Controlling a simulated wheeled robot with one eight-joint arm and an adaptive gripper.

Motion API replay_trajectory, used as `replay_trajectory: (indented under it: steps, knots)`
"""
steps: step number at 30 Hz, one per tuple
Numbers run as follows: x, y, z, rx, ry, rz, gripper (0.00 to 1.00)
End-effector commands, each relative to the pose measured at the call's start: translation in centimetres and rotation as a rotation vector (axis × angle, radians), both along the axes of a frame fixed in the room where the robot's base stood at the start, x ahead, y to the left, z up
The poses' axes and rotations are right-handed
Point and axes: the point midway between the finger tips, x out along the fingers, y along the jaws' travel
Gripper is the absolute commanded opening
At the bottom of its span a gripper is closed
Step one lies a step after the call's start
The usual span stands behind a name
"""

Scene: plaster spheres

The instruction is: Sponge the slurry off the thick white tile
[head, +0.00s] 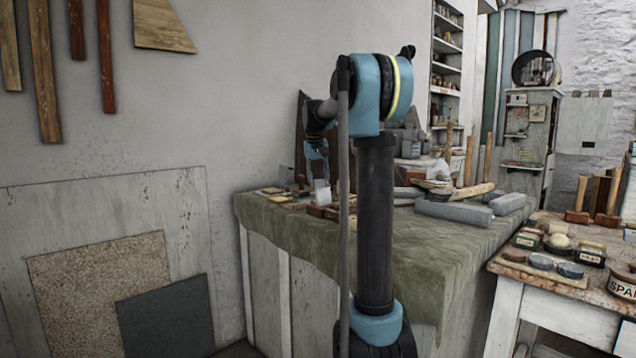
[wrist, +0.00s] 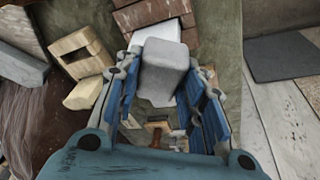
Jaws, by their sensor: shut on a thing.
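My gripper (wrist: 161,72) is shut on a pale grey block (wrist: 163,66), which looks like the sponge, held between its blue fingers. Behind the block, a white slab (wrist: 156,32) that looks like the thick white tile shows in part on the bench. The block hides much of the slab, and I cannot tell whether they touch. No slurry can be made out. In the head view my gripper (head: 317,160) points down over the far left part of the bench, with a small whitish thing under it.
Reddish bricks (wrist: 148,12) lie beside the slab, and cream blocks (wrist: 80,53) lie to its left. The bench (head: 430,240) has a green cloth over it, with grey blocks (head: 453,213) at its right. A side table (head: 560,280) with jars stands at the right.

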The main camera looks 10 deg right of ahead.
Motion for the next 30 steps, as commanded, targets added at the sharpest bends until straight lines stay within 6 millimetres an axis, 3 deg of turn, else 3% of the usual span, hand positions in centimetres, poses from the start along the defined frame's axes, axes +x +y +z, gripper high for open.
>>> replay_trajectory:
  steps: [16, 30]
  knots:
    - [-2.2, 0.1, 0.1, 0.001, 0.001, 0.0, 0.18]
    - [-0.1, 0.0, 0.0, 0.0, 0.0, 0.0, 0.17]
